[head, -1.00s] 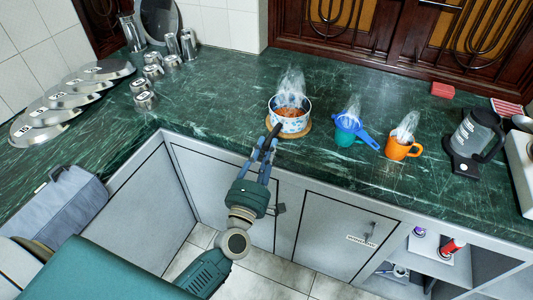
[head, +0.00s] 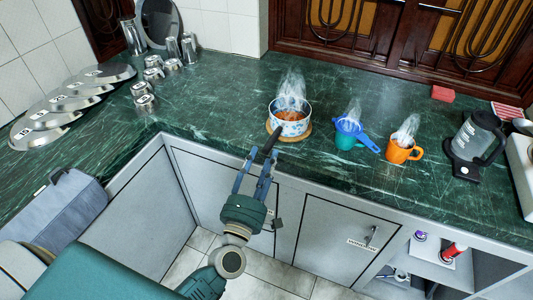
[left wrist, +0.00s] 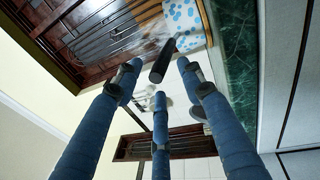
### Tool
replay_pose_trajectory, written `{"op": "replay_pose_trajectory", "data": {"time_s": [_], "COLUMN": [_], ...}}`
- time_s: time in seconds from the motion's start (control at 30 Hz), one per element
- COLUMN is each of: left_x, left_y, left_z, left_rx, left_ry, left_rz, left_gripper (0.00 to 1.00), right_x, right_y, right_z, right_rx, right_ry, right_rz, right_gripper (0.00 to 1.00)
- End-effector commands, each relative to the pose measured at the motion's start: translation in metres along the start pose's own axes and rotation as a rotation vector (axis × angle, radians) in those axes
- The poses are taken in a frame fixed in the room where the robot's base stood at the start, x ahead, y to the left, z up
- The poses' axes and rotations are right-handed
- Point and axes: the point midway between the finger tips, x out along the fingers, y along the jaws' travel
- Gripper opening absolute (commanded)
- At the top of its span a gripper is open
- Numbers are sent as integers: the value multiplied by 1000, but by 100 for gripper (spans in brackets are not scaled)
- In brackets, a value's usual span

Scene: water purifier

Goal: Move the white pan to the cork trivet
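The white pan (head: 289,127) has blue spots, a dark handle (head: 271,139) and orange-red food inside, with steam above it. It sits on the round cork trivet (head: 305,134), whose rim shows around its base. My left gripper (head: 258,163) is in front of the counter edge at the handle's end. In the left wrist view, its blue fingers (left wrist: 157,82) are spread around the dark handle (left wrist: 163,61) without visibly closing on it. The spotted pan wall (left wrist: 184,22) shows beyond. My right gripper is not in view.
A teal cup with a blue strainer (head: 349,136) and an orange mug (head: 399,152) steam to the right. A kettle (head: 476,140) stands farther right. The counter left of the pan is clear.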

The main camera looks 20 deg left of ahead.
Motion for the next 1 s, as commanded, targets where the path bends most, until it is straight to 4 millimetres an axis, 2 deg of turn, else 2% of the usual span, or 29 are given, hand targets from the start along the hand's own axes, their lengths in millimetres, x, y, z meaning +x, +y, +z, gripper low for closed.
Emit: {"op": "replay_pose_trajectory", "data": {"time_s": [0.03, 0.2, 0.4, 0.57, 0.8, 0.87, 0.9, 0.97, 1.0], "left_x": [-14, -51, -80, -88, -89, -89, -91, -95, -101], "left_y": [-4, -4, -2, 0, -2, -14, -28, -61, -91], "left_z": [-1, 0, -1, 0, 0, 1, 3, 6, 7], "left_rx": [0, 0, 1, -1, 6, 39, 82, 178, 262], "left_ry": [0, -1, 0, 0, -2, -12, -26, -62, -96], "left_rz": [-4, -4, -1, 0, -3, -21, -44, -98, -148], "left_gripper": [39, 39, 39, 39, 39, 39, 39, 39, 39], "right_x": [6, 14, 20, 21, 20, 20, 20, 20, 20], "right_y": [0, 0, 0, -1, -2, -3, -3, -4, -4], "right_z": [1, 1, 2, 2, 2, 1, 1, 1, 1], "right_rx": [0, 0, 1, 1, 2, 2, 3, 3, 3], "right_ry": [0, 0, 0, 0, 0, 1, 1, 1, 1], "right_rz": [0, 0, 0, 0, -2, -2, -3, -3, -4], "right_gripper": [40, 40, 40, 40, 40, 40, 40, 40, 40]}}
